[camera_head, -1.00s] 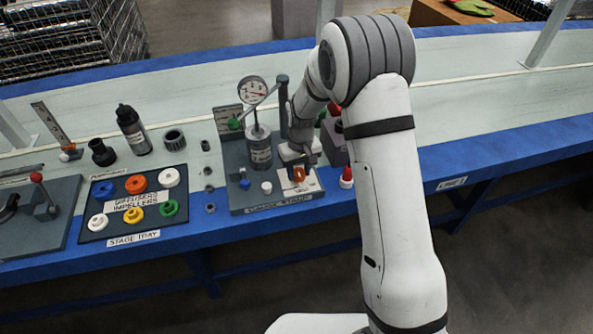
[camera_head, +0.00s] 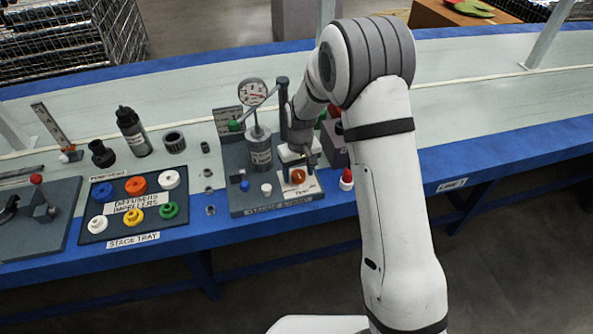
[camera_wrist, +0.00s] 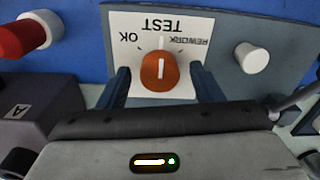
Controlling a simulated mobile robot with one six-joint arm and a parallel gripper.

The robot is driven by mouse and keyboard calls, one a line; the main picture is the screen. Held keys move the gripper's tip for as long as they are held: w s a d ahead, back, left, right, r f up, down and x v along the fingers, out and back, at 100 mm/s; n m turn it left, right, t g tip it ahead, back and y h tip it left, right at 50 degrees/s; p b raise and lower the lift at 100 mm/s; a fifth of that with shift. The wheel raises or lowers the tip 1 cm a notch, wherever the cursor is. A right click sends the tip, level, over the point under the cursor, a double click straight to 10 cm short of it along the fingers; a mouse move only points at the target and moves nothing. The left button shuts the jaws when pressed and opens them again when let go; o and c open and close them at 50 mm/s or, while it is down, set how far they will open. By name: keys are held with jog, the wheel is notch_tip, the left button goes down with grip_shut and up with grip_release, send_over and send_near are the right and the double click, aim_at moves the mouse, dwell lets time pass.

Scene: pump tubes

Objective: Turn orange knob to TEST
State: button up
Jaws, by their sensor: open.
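The orange knob (camera_wrist: 159,74) stands on a white label plate (camera_wrist: 188,82) printed OK, TEST and REWORK, upside down in the wrist view. The white line on the knob runs straight up the picture, in line with the tick at TEST. My gripper (camera_wrist: 162,80) is open, one dark finger on each side of the knob with gaps between. In the head view the knob (camera_head: 298,176) shows just below my gripper, on the gauge stand (camera_head: 252,206).
A white peg (camera_wrist: 252,57) stands beside the plate. A red-capped piece (camera_wrist: 22,38) and a grey block (camera_wrist: 40,115) are on the other side. In the head view a gauge (camera_head: 252,92) rises left of my gripper, and a stage tray (camera_head: 88,228) lies farther left.

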notch_tip(320, 180, up, 8)
jog(key=shift+w+d+f+p, duration=0.1)
jog(key=shift+p, duration=0.3)
dwell(0.3)
jog(key=shift+r, duration=0.2)
notch_tip(320, 180, up, 8)
jog(key=m+p, duration=0.1)
jog(key=p, duration=0.2)
send_over(299, 173)
jog(key=s+d, duration=0.4)
jog(key=s+d+r+m+t+p, duration=0.1)
jog(key=s+d+r+p, duration=0.1)
jog(key=s+d+r, duration=0.6)
jog(key=s+d+r+m+p, duration=0.1)
jog(key=s+d+r+p, duration=0.1)
jog(key=s+r, duration=0.2)
jog(key=s+d+r+m+t+p, duration=0.1)
jog(key=s+r+m+p, duration=0.1)
jog(key=s, duration=0.8)
notch_tip(299, 173, up, 3)
jog(key=shift+s+d+f+t+p, duration=0.15)
jog(key=shift+s+d+t+p, duration=0.2)
jog(key=shift+p, duration=0.1)
jog(key=shift+w, duration=0.1)
